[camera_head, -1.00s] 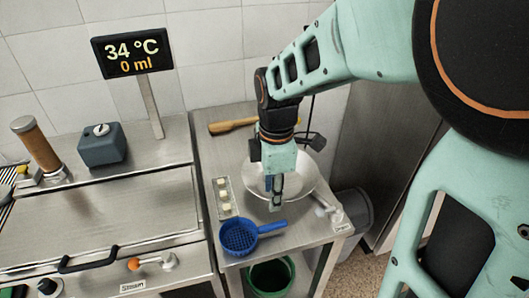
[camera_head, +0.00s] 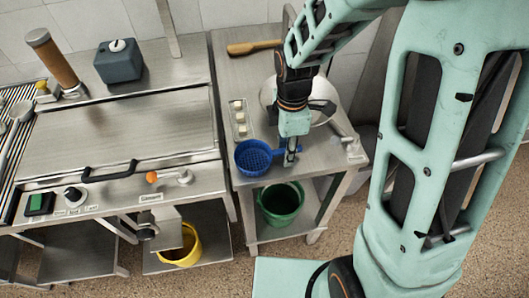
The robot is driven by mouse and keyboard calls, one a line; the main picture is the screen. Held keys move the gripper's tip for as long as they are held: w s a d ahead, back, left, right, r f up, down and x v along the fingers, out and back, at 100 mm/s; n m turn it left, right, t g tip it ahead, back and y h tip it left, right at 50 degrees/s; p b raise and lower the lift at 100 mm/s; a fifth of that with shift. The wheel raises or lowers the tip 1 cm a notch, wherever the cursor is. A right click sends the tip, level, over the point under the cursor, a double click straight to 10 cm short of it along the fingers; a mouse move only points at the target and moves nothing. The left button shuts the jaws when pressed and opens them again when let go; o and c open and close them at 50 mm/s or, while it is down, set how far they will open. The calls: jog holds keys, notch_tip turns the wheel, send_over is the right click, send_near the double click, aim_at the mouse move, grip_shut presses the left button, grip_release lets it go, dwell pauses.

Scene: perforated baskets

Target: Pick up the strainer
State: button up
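The blue strainer (camera_head: 253,157) has a round perforated bowl. It is at the front left of the steel side table, with its handle pointing right. My gripper (camera_head: 290,159) points down at the strainer's handle, just right of the bowl. The fingers overlap the handle in the picture. I cannot tell whether they touch it, or whether they are open or shut.
A large metal bowl (camera_head: 270,97) stands behind my gripper. A small tray with white pieces (camera_head: 239,118) and a wooden tool (camera_head: 255,46) lie on the table (camera_head: 232,70). A green bucket (camera_head: 281,203) is on the shelf below. A yellow bucket (camera_head: 184,247) is lower left.

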jog(key=shift+f, duration=0.1)
jog(key=shift+c, duration=0.3)
grip_shut()
jog(key=shift+r+p, duration=0.8)
jog(key=shift+r, duration=0.15)
jog(key=s+a+r+p, duration=0.1)
jog(key=r+p, duration=0.1)
jog(key=s+a+r+p, duration=0.1)
jog(key=r+p, duration=0.1)
jog(key=r, duration=0.1)
jog(key=s+a+r+p, duration=0.1)
jog(key=a+r+p, duration=0.1)
jog(key=r, duration=0.1)
jog(key=shift+s, duration=0.1)
jog(key=s+a+r+p, duration=0.2)
jog(key=s+a+r, duration=0.1)
jog(key=s+a, duration=0.35)
jog(key=w+d+f+m, duration=0.1)
jog(key=w+d+m, duration=0.7)
jog(key=d+m, duration=0.2)
jog(key=w+d+f+m, duration=0.1)
jog(key=w+d+m, duration=0.7)
jog(key=d+m, duration=0.3)
jog(key=shift+w+d, duration=0.4)
jog(key=shift+d, duration=0.1)
